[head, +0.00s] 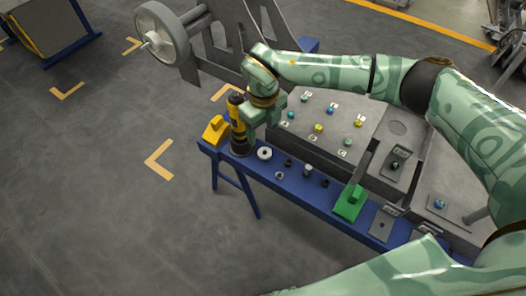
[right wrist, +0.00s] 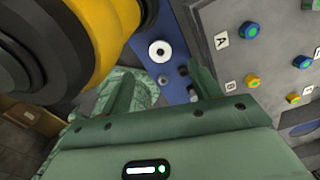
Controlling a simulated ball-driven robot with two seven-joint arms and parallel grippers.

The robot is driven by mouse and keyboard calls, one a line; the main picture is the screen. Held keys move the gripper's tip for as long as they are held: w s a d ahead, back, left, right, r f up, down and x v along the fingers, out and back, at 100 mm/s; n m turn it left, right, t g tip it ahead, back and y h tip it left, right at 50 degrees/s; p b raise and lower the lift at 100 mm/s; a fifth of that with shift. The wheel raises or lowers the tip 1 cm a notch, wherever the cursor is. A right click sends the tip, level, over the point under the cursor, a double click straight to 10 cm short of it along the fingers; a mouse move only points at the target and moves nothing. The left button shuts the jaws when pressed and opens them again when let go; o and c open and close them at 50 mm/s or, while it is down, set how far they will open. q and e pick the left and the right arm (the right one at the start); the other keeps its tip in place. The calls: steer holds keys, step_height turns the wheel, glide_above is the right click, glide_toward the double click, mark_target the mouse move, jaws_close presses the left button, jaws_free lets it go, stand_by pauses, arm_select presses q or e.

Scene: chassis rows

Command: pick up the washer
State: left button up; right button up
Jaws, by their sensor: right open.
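The washer (head: 264,153), a pale ring with a dark hole, lies flat near the left end of the narrow blue shelf (head: 296,187). It also shows in the right wrist view (right wrist: 160,51), beyond and between my fingers. My right gripper (head: 262,136) is above the shelf, just behind the washer in the head view. In the right wrist view its two fingers (right wrist: 162,73) are spread apart with nothing held between them. My left gripper is not in view.
A yellow and black tool (head: 237,125) stands close left of my right gripper, beside a yellow block (head: 215,130). Several small dark and grey parts lie right of the washer. A green block (head: 350,202) stands further right. A grey button panel (head: 333,122) rises behind the shelf.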

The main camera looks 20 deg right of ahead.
mark_target(264, 153)
step_height(264, 153, down, 2)
steer(key=shift+f, duration=0.2)
steer(key=shift+w+f+b, duration=0.1)
steer(key=shift+f+b, duration=0.25)
steer(key=shift+f, duration=0.4)
steer(key=f+b, duration=0.1)
steer(key=f, duration=0.1)
steer(key=f+b, duration=0.2)
steer(key=f, duration=0.1)
steer(key=shift+s, duration=0.2)
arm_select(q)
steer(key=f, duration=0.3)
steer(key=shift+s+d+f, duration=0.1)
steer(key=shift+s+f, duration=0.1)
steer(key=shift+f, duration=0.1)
arm_select(e)
steer(key=shift+r, duration=0.2)
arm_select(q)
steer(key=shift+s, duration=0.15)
arm_select(e)
steer(key=c, duration=1.1)
